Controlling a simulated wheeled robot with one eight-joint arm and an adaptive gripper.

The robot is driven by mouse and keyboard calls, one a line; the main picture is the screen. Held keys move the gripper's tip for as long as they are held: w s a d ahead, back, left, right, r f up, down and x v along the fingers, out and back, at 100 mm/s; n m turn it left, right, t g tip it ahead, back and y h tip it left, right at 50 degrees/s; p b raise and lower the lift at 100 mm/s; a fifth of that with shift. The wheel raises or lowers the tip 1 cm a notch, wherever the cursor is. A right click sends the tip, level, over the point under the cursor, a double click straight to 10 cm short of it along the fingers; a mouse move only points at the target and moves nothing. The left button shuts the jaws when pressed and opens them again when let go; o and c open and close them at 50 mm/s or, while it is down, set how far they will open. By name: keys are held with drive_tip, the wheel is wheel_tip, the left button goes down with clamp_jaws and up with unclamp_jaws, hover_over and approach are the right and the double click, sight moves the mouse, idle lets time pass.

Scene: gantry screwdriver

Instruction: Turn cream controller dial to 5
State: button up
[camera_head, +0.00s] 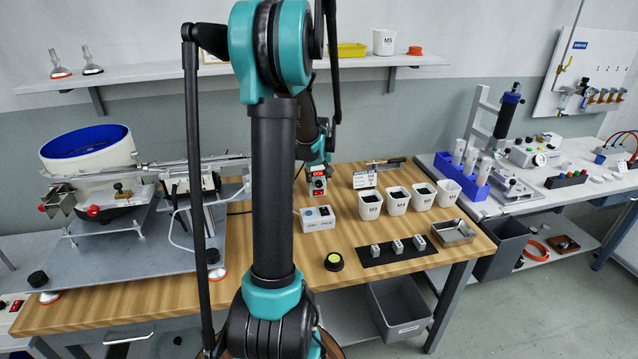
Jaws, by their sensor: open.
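A pale box (317,219) with a blue round control and a darker one on top stands on the wooden bench, just right of my upright arm link. A small unit with a red lit display (317,183) stands behind it, below my teal wrist joint. I cannot tell which of these, if either, is the cream controller. No dial number is readable. My arm rises in front of the camera and reaches back over the bench. The gripper's fingers are hidden behind the arm or too small to make out.
White cups (397,201) stand in a row on the bench (345,284), behind a black mat (397,250) with small grey blocks. A metal tray (453,232) is at right. A bowl feeder (88,165) fills the left. A yellow-topped black knob (334,261) stands near the front.

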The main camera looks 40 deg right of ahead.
sight(319, 184)
drive_tip(key=shift+x, duration=1.65)
drive_tip(key=shift+c, duration=0.2)
clamp_jaws()
